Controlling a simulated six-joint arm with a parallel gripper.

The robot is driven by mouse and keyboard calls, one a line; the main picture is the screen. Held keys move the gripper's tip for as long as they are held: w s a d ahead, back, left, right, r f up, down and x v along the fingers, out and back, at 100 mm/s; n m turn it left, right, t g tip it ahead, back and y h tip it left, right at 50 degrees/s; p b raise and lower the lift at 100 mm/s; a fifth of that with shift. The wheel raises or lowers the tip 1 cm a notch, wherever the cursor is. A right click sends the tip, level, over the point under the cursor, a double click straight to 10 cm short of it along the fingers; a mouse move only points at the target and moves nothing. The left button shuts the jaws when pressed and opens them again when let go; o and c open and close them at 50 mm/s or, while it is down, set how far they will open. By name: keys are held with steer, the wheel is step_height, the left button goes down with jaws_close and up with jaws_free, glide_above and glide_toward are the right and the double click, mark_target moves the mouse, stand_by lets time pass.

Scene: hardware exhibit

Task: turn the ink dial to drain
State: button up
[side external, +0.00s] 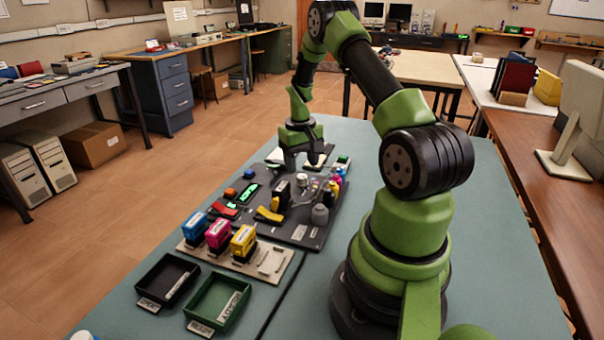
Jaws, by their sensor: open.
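A dark exhibit board (300,234) lies on the teal table and bears many small parts. A small pale round part (302,180) stands near its back middle; I cannot tell whether this is the ink dial. No dial marking or drain label is readable at this size. My gripper (304,168) points down over the back part of the board, just behind the pale round part. Its jaws are open, with no object visible between them. I cannot tell whether the fingertips touch anything, and the gripper hides part of the board's back edge.
Blue, magenta and yellow cartridges (243,241) stand on a pale rack (272,262) in front of the board. A black tray (168,279) and a green tray (218,303) lie nearer the camera. Small bottles (333,190) stand at the board's right. The table right of my base is clear.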

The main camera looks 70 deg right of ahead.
mark_target(302, 176)
steer(key=shift+f, duration=1.9)
steer(key=c, duration=0.9)
steer(key=shift+c, duration=0.2)
steer(key=shift+m, duration=3)
